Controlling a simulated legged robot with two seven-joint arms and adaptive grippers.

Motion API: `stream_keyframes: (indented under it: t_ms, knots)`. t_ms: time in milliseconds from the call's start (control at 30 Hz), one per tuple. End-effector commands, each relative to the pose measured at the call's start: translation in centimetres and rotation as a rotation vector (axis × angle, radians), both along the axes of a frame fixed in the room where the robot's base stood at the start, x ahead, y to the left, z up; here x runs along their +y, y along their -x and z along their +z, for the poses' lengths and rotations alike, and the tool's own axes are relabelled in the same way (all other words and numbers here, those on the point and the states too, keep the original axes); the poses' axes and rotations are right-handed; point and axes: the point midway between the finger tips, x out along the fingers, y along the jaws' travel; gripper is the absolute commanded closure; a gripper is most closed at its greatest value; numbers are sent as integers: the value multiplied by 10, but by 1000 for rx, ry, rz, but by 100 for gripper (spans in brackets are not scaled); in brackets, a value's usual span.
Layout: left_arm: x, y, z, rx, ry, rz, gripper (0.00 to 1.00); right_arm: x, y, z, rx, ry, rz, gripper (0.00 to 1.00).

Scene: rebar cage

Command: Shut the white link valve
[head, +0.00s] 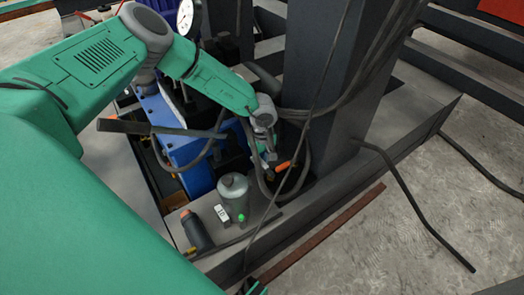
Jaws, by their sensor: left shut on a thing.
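My left gripper (268,150) reaches down beside the dark upright column, among hoses at the end of the blue machine. It is shut on a small part that its fingers mostly hide. A short orange handle (284,166) shows just right of and below the fingertips. The held part appears to be the valve at this fitting, but it is too small to make out its white link or its position.
A grey-green bottle (234,192), a dark cylinder with an orange end (195,230) and a small white labelled block (222,213) stand on the ledge below. The dark column (325,80) stands close on the right. Cables hang around the gripper.

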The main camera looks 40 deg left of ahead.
Motion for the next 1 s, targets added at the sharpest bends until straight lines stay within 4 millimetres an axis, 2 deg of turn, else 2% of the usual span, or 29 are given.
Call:
stream_keyframes:
  t_ms: [67,100,133,433,567,1000]
  knots:
    - [3,-3,1,-7,-5,0,100,0,0,0,0,0,0,64]
    - [3,-3,1,-7,-5,0,73,0,0,0,0,0,0,64]
    - [3,-3,1,-7,-4,0,64,0,0,0,0,0,0,64]
    - [1,-1,1,-4,-2,0,64,0,0,0,0,0,0,64]
    - [1,-3,10,-7,-1,1,64,0,2,1,-3,0,0,64]
    - [2,-3,95,-7,-1,1,64,0,1,1,-3,0,0,64]
